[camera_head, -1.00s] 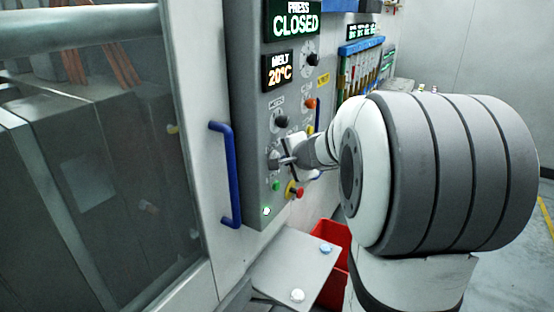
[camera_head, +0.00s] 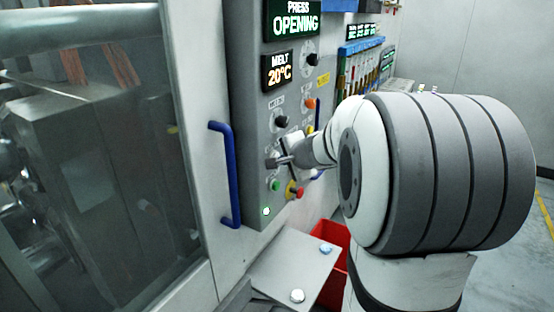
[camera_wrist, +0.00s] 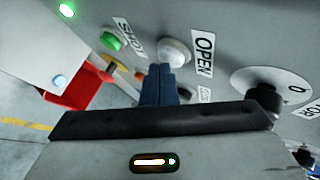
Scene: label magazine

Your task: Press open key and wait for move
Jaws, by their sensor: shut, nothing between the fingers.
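The white open key (camera_wrist: 175,50) is beside the OPEN label (camera_wrist: 203,53) in the wrist view. My gripper (camera_wrist: 161,70) is shut and empty. Its fingertips overlap the key's lower edge in that view; whether they touch it I cannot tell. In the head view my gripper (camera_head: 276,162) is at the lower part of the grey control panel (camera_head: 250,130) and hides much of the key area. The press display (camera_head: 292,20) at the top reads PRESS OPENING. Behind the window, the press's grey block (camera_head: 90,150) is partly visible, with metal parts at its left.
A blue door handle (camera_head: 228,175) stands out left of the panel. Below are a grey plate (camera_head: 290,270) and a red bin (camera_head: 338,235). The melt display (camera_head: 280,70) reads 20°C.

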